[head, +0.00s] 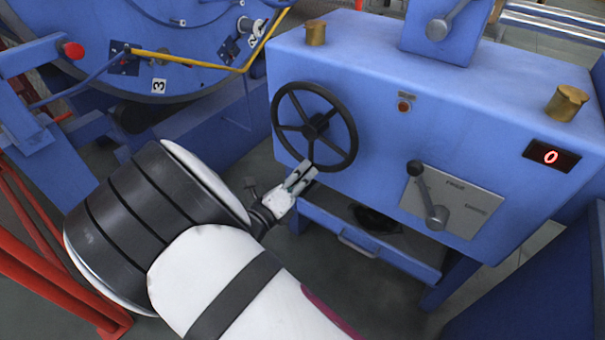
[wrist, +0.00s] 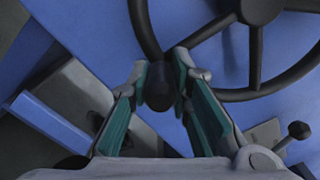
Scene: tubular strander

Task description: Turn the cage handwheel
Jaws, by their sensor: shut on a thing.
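The black cage handwheel (head: 278,108) is mounted on the front of the blue machine housing. It has a round rim, several spokes and a dark hub. My gripper (head: 305,172) is at the lower part of the rim. In the wrist view the handwheel (wrist: 255,96) fills the top right. A dark rounded knob or handle end (wrist: 159,88) sits between the green-padded fingers of my gripper (wrist: 163,75), which are closed on it. In the head view the fingers and the arm hide this handle.
A lever on a selector plate (head: 476,210) is right of the wheel, below a red display (head: 551,157) reading 0. An open drawer (head: 390,262) lies below the wheel. A blue disc with a yellow bar (head: 185,60) stands at left. Red rails (head: 50,290) are at lower left.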

